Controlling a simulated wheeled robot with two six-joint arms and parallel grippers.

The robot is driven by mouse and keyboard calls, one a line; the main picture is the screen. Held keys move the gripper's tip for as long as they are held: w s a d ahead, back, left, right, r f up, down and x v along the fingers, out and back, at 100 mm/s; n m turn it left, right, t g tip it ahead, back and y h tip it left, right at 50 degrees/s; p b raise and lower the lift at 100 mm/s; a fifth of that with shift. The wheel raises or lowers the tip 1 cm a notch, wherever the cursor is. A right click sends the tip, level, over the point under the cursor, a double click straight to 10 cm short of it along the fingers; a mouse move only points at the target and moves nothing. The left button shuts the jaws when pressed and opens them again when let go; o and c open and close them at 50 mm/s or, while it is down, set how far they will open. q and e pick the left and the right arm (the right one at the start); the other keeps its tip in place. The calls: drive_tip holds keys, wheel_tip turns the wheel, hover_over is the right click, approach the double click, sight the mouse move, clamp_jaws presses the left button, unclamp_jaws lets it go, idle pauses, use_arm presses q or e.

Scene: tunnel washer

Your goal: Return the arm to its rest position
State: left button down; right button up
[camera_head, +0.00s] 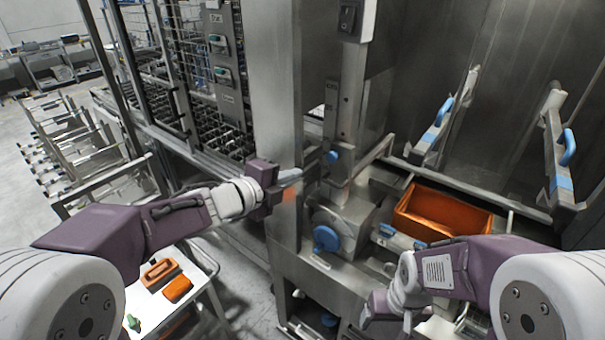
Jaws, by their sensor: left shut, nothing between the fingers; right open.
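My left arm reaches in from the left, and its gripper (290,175) is shut and empty. Its fingertips are in front of the steel post of the washer, close to the upper blue knob (332,157); I cannot tell whether they touch anything. My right arm is folded in at the lower right. Its gripper (388,318) points down, is open and holds nothing that I can see. It is low in front of the machine, and its fingertips are partly hard to make out near the picture's lower edge.
An orange bin (441,213) sits inside the steel machine, right of a larger blue knob (327,238). Blue-handled levers (559,160) stand at the right. A white cart (205,270) with orange items (178,288) stands below my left arm. Metal racks (75,140) are at the left.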

use_arm(q)
drive_tip(key=s+a+f+n+g+y+b, duration=0.15)
drive_tip(key=a+f+n+y+b, duration=0.4)
drive_tip(key=f, duration=0.55)
drive_tip(key=s+a+f+n+g+y+b, duration=0.1)
drive_tip(key=s+a+f+n+y+b, duration=0.1)
drive_tip(key=a+f+n, duration=0.7)
drive_tip(key=s+f+n+g, duration=0.4)
drive_tip(key=s+f+n, duration=0.1)
drive_tip(key=s, duration=0.3)
drive_tip(key=s+f+n+g, duration=0.4)
drive_tip(key=s+f+n, duration=0.2)
drive_tip(key=s, duration=0.3)
drive_tip(key=shift+s+d+f+y, duration=0.3)
drive_tip(key=shift+d+f+y, duration=0.05)
drive_tip(key=shift+f+y, duration=0.15)
